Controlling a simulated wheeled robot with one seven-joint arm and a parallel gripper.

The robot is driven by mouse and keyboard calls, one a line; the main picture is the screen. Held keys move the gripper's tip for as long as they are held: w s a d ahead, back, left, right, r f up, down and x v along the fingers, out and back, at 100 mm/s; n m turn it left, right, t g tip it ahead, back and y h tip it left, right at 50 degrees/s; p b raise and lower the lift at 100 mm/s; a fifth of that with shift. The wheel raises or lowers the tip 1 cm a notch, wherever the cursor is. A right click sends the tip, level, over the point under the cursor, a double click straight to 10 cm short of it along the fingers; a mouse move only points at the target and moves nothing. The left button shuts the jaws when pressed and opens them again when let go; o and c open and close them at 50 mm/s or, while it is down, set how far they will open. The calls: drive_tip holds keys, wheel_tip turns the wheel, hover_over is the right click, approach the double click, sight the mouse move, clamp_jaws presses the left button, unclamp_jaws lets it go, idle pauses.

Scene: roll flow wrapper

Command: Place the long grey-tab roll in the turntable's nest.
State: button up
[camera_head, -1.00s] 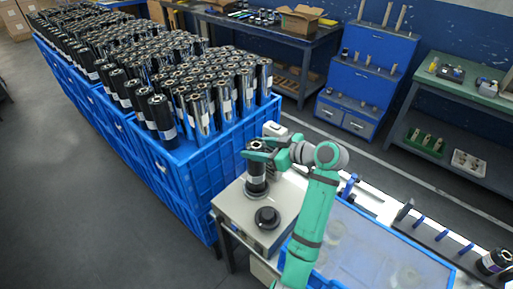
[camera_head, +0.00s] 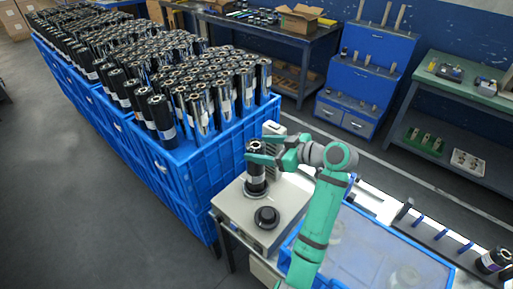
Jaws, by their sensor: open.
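A black roll (camera_head: 256,181) stands upright on the grey machine (camera_head: 238,205), towards its back. A grey tab on it cannot be made out at this size. A low round black piece (camera_head: 267,217) sits in front of it on the same machine top; it may be the turntable, but I cannot tell. My gripper (camera_head: 259,152) is open at the top of the standing roll, its fingers pointing left. Whether the fingers touch the roll is not clear. The nest under the roll is hidden.
Blue crates (camera_head: 215,155) packed with upright black rolls stand to the left and behind. A blue-rimmed tray with a clear cover (camera_head: 375,250) lies to the right of the machine. Another roll (camera_head: 494,260) lies on the rail at far right. Grey floor is free at left.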

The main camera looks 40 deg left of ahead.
drive_tip(key=v, duration=0.5)
drive_tip(key=shift+a, duration=0.15)
idle(0.3)
